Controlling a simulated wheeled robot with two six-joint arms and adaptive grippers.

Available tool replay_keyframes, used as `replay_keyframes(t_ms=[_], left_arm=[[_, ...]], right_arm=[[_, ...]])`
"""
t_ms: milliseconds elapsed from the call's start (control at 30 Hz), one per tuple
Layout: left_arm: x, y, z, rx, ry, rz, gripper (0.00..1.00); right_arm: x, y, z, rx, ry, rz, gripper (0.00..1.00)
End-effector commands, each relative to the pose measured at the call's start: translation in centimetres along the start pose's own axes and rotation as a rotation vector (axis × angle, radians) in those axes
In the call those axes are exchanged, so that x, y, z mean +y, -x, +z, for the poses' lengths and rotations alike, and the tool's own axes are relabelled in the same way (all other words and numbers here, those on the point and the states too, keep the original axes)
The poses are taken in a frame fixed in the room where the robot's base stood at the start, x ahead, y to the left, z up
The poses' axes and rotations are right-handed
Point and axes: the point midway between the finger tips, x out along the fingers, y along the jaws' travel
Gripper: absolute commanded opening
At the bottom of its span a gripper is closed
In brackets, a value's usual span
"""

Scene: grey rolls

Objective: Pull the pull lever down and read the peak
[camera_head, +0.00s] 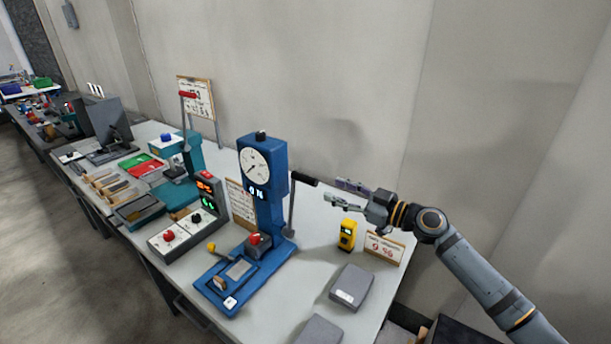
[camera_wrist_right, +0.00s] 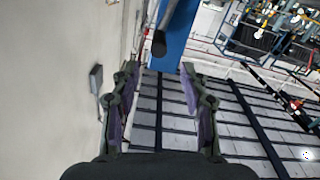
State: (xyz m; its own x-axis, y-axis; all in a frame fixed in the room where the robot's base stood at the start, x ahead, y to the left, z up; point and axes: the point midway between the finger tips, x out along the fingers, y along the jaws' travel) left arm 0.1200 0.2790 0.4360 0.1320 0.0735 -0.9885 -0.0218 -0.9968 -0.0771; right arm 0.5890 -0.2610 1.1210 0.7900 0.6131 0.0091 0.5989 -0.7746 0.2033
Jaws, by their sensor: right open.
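The blue force tester (camera_head: 262,185) stands on the bench, with a round white dial (camera_head: 255,167) and a small lit readout below it, too small to read surely. Its pull lever (camera_head: 303,179) has a black grip at the top and a grey rod down the tester's right side; the lever is raised. My right gripper (camera_head: 332,190) is open and empty, just right of the black grip and apart from it. In the right wrist view, the black grip (camera_wrist_right: 159,43) shows ahead of the open fingers (camera_wrist_right: 159,72). My left gripper is out of view.
A yellow handheld device (camera_head: 347,235) and a small sign (camera_head: 384,248) stand below my right gripper. Grey boxes (camera_head: 352,287) lie at the front right. A control box (camera_head: 188,231) and a teal press (camera_head: 186,160) stand left. The wall is close behind.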

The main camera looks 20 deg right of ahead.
Motion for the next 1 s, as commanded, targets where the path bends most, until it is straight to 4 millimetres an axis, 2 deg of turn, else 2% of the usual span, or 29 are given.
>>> replay_keyframes(t_ms=[33, 100, 167, 267, 400, 500, 600, 800, 933, 967, 1000], left_arm=[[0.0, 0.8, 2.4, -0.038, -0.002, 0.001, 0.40], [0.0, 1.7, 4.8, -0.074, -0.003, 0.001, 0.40], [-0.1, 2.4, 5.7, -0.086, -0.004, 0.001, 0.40], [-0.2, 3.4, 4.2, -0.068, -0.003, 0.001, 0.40], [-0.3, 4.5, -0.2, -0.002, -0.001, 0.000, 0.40], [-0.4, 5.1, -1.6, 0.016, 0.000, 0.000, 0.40], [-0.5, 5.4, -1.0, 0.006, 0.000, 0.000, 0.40], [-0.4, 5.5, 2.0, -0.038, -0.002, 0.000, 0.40], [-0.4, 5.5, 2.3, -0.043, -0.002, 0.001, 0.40], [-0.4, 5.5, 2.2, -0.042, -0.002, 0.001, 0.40], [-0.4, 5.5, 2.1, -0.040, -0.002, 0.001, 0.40]], right_arm=[[0.1, -0.5, -0.5, 0.007, -0.003, 0.002, 0.45], [0.1, -1.5, -0.7, 0.008, -0.007, 0.001, 0.45], [0.0, -2.5, -0.7, 0.006, -0.010, 0.000, 0.45], [0.0, -4.3, -0.8, 0.006, -0.009, 0.001, 0.45], [0.0, -6.9, -0.7, 0.003, -0.009, 0.000, 0.45], [0.0, -8.4, -0.5, 0.001, -0.008, -0.001, 0.45], [-0.1, -9.4, -0.2, -0.001, -0.006, -0.001, 0.45], [-0.2, -9.9, 0.0, -0.002, -0.003, -0.003, 0.45], [-0.2, -9.9, 0.0, -0.003, -0.003, -0.003, 0.45], [-0.2, -9.9, 0.0, -0.002, -0.003, -0.003, 0.44], [-0.2, -9.9, 0.0, -0.002, -0.003, -0.003, 0.38]])
